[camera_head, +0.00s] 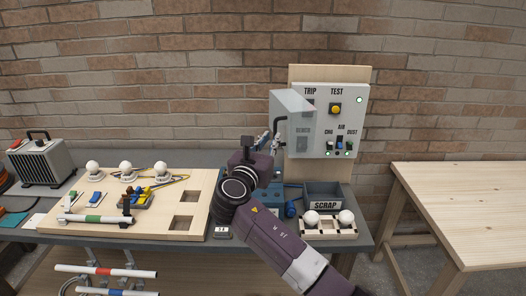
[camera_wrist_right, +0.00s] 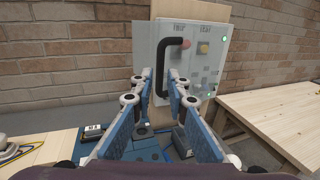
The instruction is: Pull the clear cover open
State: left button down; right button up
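The clear cover (camera_head: 291,104) is on the left part of the grey control panel (camera_head: 347,108) and stands out from its face at an angle. It shows grey and see-through in the right wrist view (camera_wrist_right: 146,45), with a black bar handle (camera_wrist_right: 164,64). My right gripper (camera_head: 271,136) is in front of the cover's lower left part. In the right wrist view its two fingers (camera_wrist_right: 159,84) are apart, with the handle's lower end seen between the tips. Contact with the handle cannot be told. My left gripper is not in view.
The panel has a yellow button (camera_head: 336,109) and small switches. A wooden board (camera_head: 170,220) lies left. A bare wooden table (camera_head: 470,205) stands right.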

jog(key=v, duration=0.7)
jog(key=shift+s, duration=0.1)
